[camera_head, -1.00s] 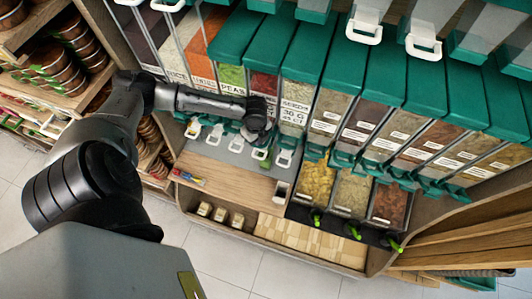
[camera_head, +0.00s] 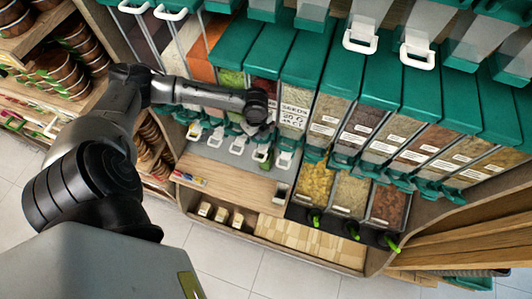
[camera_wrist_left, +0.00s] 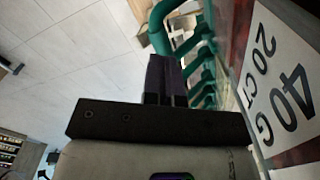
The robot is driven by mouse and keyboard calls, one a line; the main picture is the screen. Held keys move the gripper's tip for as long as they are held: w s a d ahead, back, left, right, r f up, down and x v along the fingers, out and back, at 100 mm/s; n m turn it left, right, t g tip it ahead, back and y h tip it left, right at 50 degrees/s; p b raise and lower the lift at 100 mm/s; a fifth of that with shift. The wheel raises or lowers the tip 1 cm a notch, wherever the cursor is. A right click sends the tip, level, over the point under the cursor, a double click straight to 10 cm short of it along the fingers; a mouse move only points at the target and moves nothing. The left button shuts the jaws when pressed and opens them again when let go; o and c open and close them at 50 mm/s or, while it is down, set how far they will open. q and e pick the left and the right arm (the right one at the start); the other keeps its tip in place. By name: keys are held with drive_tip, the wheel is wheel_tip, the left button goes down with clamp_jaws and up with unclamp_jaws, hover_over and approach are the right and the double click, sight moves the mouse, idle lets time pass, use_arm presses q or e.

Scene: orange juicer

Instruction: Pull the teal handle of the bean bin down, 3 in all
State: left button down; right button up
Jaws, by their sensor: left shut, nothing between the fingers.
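The clear bins with teal lids stand in a row in the head view. A teal loop handle (camera_wrist_left: 157,32) shows close up in the left wrist view, just beyond my fingertips; I cannot tell whether they touch it. Other teal handles (camera_wrist_left: 203,75) run behind it. My left gripper (camera_wrist_left: 164,60) is shut and empty in the left wrist view. In the head view my left gripper (camera_head: 256,130) is beside the bin with the seeds label (camera_head: 293,116), and its fingers are partly hidden by my arm. My right gripper is not in view.
Below the bins is a wooden counter (camera_head: 230,186). Three open-topped bins with green-handled scoops (camera_head: 352,230) stand to its right. A shelf of brown tubs (camera_head: 85,45) is at the left. Tiled floor (camera_head: 228,258) in front is clear.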

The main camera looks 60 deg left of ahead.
use_arm(q)
drive_tip(key=shift+f, duration=0.2)
drive_tip(key=shift+f, duration=0.15)
drive_tip(key=shift+f+b, duration=0.55)
drive_tip(key=shift+f, duration=0.5)
drive_tip(key=f, duration=0.1)
drive_tip(key=f+b, duration=0.1)
drive_tip(key=f, duration=0.1)
drive_tip(key=s+f, duration=0.1)
drive_tip(key=shift+d+f+b, duration=0.25)
drive_tip(key=shift+d+b, duration=0.05)
drive_tip(key=shift+b, duration=0.1)
idle(0.5)
